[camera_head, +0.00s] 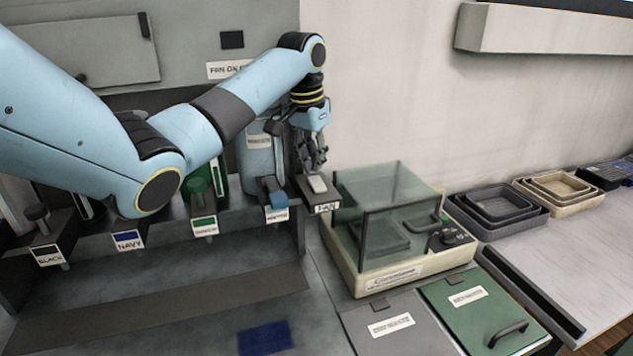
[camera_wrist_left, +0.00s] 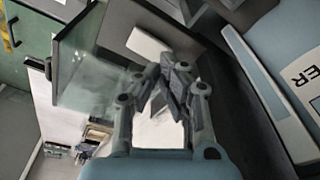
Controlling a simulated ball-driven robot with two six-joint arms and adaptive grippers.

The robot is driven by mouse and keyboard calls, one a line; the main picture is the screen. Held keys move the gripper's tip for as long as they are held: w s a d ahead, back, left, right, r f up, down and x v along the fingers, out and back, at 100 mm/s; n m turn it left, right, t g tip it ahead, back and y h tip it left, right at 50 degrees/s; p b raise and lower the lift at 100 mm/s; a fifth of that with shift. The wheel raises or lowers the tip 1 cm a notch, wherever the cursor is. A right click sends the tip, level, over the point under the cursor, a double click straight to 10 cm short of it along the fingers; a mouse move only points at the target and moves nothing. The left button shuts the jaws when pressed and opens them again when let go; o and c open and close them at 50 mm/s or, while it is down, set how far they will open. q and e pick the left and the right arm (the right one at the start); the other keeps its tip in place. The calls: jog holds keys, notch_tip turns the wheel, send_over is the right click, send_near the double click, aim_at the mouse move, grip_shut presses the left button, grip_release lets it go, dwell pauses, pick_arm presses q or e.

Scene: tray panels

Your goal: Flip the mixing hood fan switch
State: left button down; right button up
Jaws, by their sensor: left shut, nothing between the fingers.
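The fan switch (camera_head: 317,184) is a small pale rocker on a dark block with a white FAN label (camera_head: 326,208), at the right end of the hood's front row. My left gripper (camera_head: 318,168) is shut and empty, fingers pointing down, just above the switch in the head view. In the left wrist view the fingertips (camera_wrist_left: 172,84) are close together, and the pale rocker (camera_wrist_left: 148,44) shows just beyond them on its dark plate. I cannot tell whether the fingers touch it. My right gripper is not in view.
A clear-lidded balance box (camera_head: 385,225) stands close to the right of the switch. A blue tap (camera_head: 272,190) and a pale blue container (camera_head: 260,155) are close to its left. Grey and green panels (camera_head: 480,310) lie in front. Nested trays (camera_head: 500,205) stand farther right.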

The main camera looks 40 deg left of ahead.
aim_at(314, 178)
pick_arm(q)
jog(key=shift+f, duration=1.15)
dwell(0.8)
jog(key=shift+r+p, duration=0.4)
jog(key=shift+r, duration=3.15)
